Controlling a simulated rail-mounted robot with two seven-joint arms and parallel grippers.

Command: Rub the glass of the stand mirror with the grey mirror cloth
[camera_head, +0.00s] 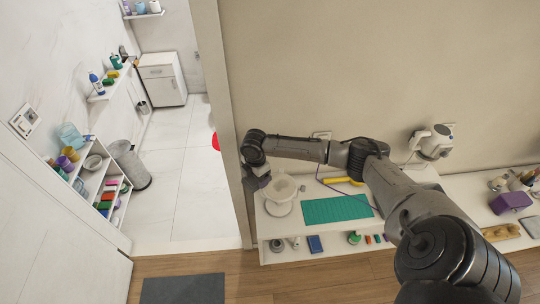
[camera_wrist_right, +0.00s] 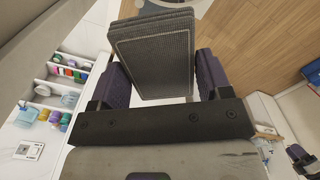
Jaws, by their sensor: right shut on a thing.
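The grey mirror cloth (camera_wrist_right: 155,55) is a folded, ribbed pad between the two purple-padded fingers of my right gripper (camera_wrist_right: 162,82) in the right wrist view. The gripper is shut on it, and it sticks out beyond the fingertips. In the head view my right arm reaches left across the picture, and the right gripper (camera_head: 259,183) hangs by the edge of the doorway. The cloth cannot be made out there. I cannot find the stand mirror in either view.
A wall end (camera_head: 228,120) stands close beside the right gripper. A low white bench with a white round vessel (camera_head: 283,192) and a green mat (camera_head: 337,209) is right of it. Through the doorway are a shelf unit (camera_head: 96,176), a grey bin (camera_head: 130,165) and clear tiled floor.

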